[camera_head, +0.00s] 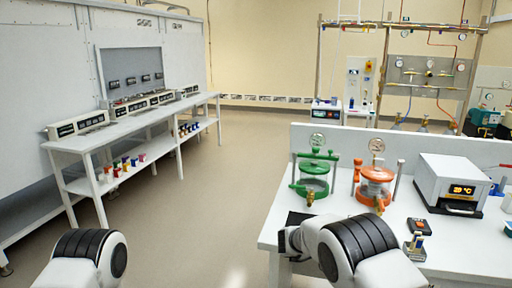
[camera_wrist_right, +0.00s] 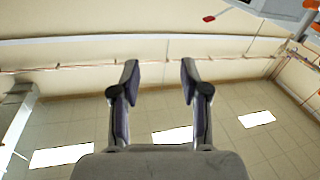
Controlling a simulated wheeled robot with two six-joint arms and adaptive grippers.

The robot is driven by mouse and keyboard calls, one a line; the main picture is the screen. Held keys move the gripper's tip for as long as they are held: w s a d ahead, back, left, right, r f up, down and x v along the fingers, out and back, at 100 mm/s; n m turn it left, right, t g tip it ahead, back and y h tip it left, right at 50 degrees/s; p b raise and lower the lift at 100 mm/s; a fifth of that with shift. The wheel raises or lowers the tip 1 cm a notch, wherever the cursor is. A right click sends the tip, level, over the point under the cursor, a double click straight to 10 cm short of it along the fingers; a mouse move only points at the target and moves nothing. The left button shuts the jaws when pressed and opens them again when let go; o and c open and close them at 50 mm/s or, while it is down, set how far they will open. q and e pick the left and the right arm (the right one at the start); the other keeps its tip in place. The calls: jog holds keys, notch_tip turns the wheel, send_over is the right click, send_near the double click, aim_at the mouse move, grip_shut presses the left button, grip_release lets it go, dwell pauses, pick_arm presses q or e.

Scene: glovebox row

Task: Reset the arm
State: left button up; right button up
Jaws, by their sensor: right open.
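My right gripper (camera_wrist_right: 159,72) shows in the right wrist view with its two fingers spread apart and nothing between them. In the head view my right arm comes in at the bottom, in front of the white bench's left corner; its fingers cannot be made out there. Only a rounded link of my left arm shows at the bottom left of the head view, and my left gripper is out of the picture.
A white bench (camera_head: 458,248) at the right bears a green-topped vessel (camera_head: 313,180), an orange-topped vessel (camera_head: 375,186) and a white box with a lit display (camera_head: 450,183). A long shelved bench (camera_head: 150,124) stands at the left. Floor between them is clear.

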jog(key=s+d+f+n+t+y, duration=0.1)
jog(key=s+d+f+n+t, duration=0.2)
jog(key=d+f+n+t, duration=0.25)
jog(key=s+d+f+n+t+y, duration=0.1)
jog(key=s+d+f+n+t, duration=0.2)
jog(key=f+n, duration=0.4)
jog(key=s+f+n+y, duration=0.2)
jog(key=s+f+y, duration=0.1)
jog(key=f, duration=0.3)
jog(key=s+f+n+y, duration=0.1)
jog(key=s+f+y, duration=0.3)
jog(key=f, duration=0.3)
jog(key=s+a+f+g+y, duration=0.2)
jog(key=s+a+y, duration=0.1)
jog(key=s, duration=0.6)
jog(key=s+a+f+g+y, duration=0.2)
jog(key=s+a, duration=0.3)
jog(key=s, duration=0.4)
jog(key=s+a+f+g+y, duration=0.2)
jog(key=s+a+g+y, duration=0.2)
jog(key=s, duration=0.4)
jog(key=shift+s+a+f+n+y, duration=0.3)
jog(key=shift+s+a+n, duration=0.1)
jog(key=shift+n, duration=0.05)
